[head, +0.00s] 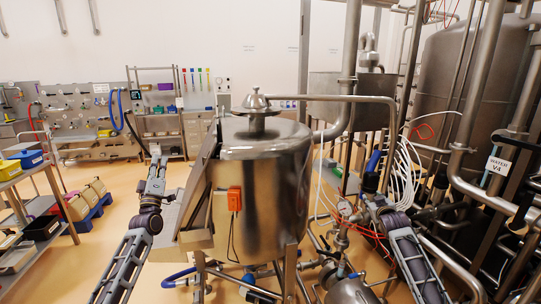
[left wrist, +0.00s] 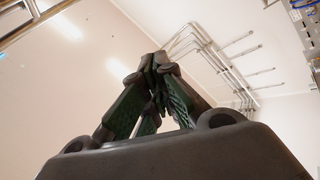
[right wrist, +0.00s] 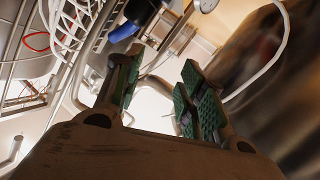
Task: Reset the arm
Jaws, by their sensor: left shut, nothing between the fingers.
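My left gripper (head: 157,152) points upward at the left side of the steel hopper, apart from it. In the left wrist view its green-padded fingers (left wrist: 158,65) meet at the tips, with nothing between them and ceiling and wall behind. My right arm rises at the right of the hopper, among pipes and white hoses; its fingertips are hard to make out in the head view. In the right wrist view the right gripper (right wrist: 158,78) is open, its green pads apart and nothing held between them.
The steel hopper (head: 262,185) stands in the middle, with an orange box (head: 234,198) on its front. White hoses (head: 404,175) and pipes crowd the right side. A shelf rack (head: 35,200) with bins stands at the left. Open floor (head: 120,195) lies between rack and left arm.

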